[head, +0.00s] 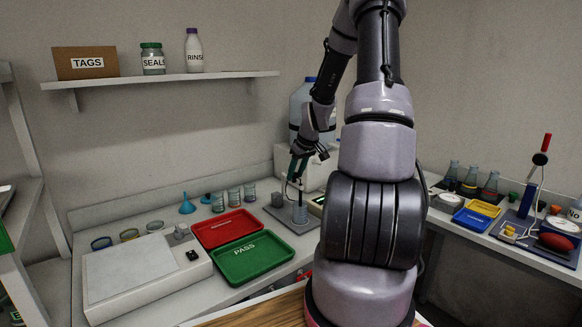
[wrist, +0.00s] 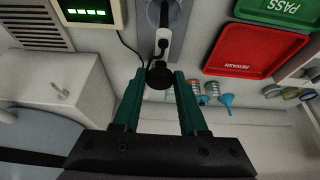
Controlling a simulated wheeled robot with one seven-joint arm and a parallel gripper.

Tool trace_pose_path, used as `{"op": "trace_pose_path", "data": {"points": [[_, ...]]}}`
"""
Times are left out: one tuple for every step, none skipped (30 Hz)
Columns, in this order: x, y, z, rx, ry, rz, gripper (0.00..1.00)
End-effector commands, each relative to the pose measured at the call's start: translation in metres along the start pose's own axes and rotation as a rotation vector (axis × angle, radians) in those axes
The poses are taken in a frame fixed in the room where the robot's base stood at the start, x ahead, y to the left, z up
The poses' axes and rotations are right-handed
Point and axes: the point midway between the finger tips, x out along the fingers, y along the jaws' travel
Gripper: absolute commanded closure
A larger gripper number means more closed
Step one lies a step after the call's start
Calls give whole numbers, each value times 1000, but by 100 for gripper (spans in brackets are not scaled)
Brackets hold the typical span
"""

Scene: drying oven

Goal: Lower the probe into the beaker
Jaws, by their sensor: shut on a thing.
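My gripper (head: 296,170) is shut on the probe in the wrist view, its green fingers on either side of the probe's black top (wrist: 160,76). The probe's pale body (wrist: 163,45) extends away from the fingers toward the clear beaker (wrist: 156,14). A dark cable runs from the probe toward the meter with the green display (wrist: 88,12). In the head view the beaker (head: 299,215) stands upright on a grey plate (head: 278,222), below my gripper. The probe is small there and lines up above the beaker; how deep its tip sits is unclear.
A red tray (head: 200,233) and a green PASS tray (head: 232,272) lie left of the plate. Several small beakers (head: 234,196) and a blue funnel (head: 187,207) stand behind them. A large jug (head: 300,98) stands behind my arm. My arm hides part of the bench.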

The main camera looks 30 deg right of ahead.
Motion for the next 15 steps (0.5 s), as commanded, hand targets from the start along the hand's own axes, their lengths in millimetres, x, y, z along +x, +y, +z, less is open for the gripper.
{"op": "trace_pose_path", "data": {"points": [[2,0,6,3,-6,-3,100],[2,-1,8,3,-6,-4,100],[3,0,11,4,-7,-4,100],[3,0,12,4,-7,-4,100],[4,0,14,5,-8,-4,100],[4,0,16,6,-9,-4,100],[5,0,17,6,-10,-4,100],[5,0,18,6,-10,-4,100],[6,0,19,7,-11,-5,100],[6,0,20,7,-11,-5,100],[6,0,20,7,-11,-5,100],[6,0,20,7,-12,-5,100],[6,0,21,7,-12,-5,100],[6,0,21,7,-11,-5,100],[6,0,20,6,-11,-5,100]]}}
